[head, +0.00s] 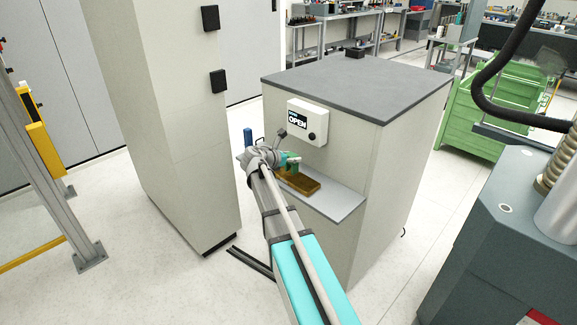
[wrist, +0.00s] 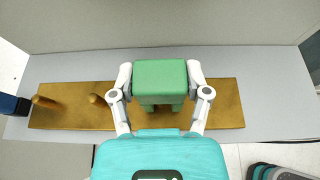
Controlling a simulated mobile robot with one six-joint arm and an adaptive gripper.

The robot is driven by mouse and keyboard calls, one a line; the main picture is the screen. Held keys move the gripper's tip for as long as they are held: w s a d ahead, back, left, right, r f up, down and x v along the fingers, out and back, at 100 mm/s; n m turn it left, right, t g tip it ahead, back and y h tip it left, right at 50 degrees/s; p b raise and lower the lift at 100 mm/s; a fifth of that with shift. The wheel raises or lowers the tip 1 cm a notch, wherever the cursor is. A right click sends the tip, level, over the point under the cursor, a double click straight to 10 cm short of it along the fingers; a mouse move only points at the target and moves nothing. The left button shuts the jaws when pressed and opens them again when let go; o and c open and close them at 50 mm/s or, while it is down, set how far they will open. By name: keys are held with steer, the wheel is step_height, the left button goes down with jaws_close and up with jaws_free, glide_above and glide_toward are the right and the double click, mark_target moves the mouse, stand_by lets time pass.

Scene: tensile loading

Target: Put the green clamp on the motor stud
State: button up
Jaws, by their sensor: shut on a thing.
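The green clamp (wrist: 160,75) is a blocky piece between the two pale fingers of my gripper (wrist: 160,92) in the wrist view. The fingers are shut on its left and right sides. The clamp is over the brass-coloured rack (wrist: 222,105); I cannot tell whether it still touches it. Two pegs (wrist: 96,99) stand on the rack left of the clamp. In the head view, the clamp (head: 292,166) shows small at the end of my arm, above the rack (head: 308,183). I cannot pick out the motor stud in either view.
A white control box (head: 307,122) reading "OPEN" hangs above. A blue item (wrist: 10,103) is at the rack's left. A dark grey machine (head: 510,225) stands at right, with floor (head: 415,220) between.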

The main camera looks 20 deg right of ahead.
steer(key=shift+f+b, duration=0.4)
steer(key=shift+f, duration=0.35)
steer(key=shift+f, duration=0.1)
steer(key=o, duration=1.2)
steer(key=shift+s+a+r, duration=0.1)
steer(key=shift+a+r, duration=0.1)
steer(key=shift+r, duration=0.1)
steer(key=p+v, duration=0.4)
steer(key=v, duration=0.7)
steer(key=shift+s+a+p, duration=0.1)
steer(key=shift+a+p, duration=0.15)
steer(key=shift+p, duration=0.05)
